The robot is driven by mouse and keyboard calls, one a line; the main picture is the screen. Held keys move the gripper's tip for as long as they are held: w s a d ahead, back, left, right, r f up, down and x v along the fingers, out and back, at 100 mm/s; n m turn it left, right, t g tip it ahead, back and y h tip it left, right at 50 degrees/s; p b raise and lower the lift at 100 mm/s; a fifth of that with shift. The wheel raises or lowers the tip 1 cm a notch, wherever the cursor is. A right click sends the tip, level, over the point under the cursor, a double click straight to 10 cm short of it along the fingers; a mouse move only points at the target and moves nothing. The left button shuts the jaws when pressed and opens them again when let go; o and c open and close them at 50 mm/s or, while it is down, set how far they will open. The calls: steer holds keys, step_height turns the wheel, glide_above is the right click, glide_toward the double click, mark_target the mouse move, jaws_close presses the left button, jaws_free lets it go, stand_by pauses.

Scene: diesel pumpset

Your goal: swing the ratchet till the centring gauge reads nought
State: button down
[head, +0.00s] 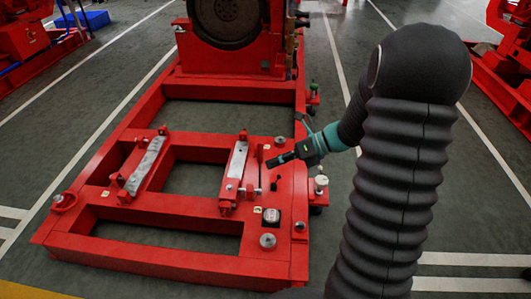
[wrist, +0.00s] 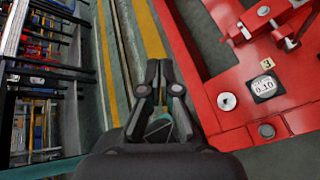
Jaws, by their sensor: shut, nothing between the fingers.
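The gauge (head: 271,215) is a small square block with a pale face on the near right of the red base frame. It shows larger in the wrist view (wrist: 264,86), where its lower line looks like 0.10. My gripper (head: 270,162) is shut and empty, above the frame's right side near the right-hand mounting pad. In the wrist view my gripper (wrist: 160,66) has its fingertips together, apart from the frame and gauge. I cannot tell for certain which part is the ratchet; a small black upright piece (head: 275,184) stands just below my fingertips in the head view.
The red base frame (head: 150,213) carries two pale mounting pads (head: 145,163) (head: 237,160) and round metal knobs (head: 268,240). A small yellow tag (wrist: 266,62) sits by the gauge. Grey floor lies around the frame.

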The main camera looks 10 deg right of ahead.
steer(key=w+d+f+m+t+y+b, duration=0.1)
steer(key=w+d+f+m+t, duration=0.35)
steer(key=f+m, duration=0.3)
steer(key=w+d+f+m+t+y, duration=0.1)
steer(key=w+d+f+m+t, duration=0.2)
steer(key=w+d+f+m, duration=0.45)
steer(key=w+a+m+b, duration=0.1)
steer(key=w+a, duration=0.5)
steer(key=a, duration=0.3)
steer(key=shift+w+a+f, duration=0.3)
steer(key=shift+w+a, duration=0.05)
steer(key=shift+w+d+f, duration=0.1)
steer(key=shift+w+d, duration=0.1)
steer(key=shift+w, duration=0.35)
steer(key=shift+w+d+f, duration=0.1)
steer(key=shift+w+d, duration=0.05)
steer(key=shift+w, duration=0.4)
steer(key=shift+s+r, duration=0.1)
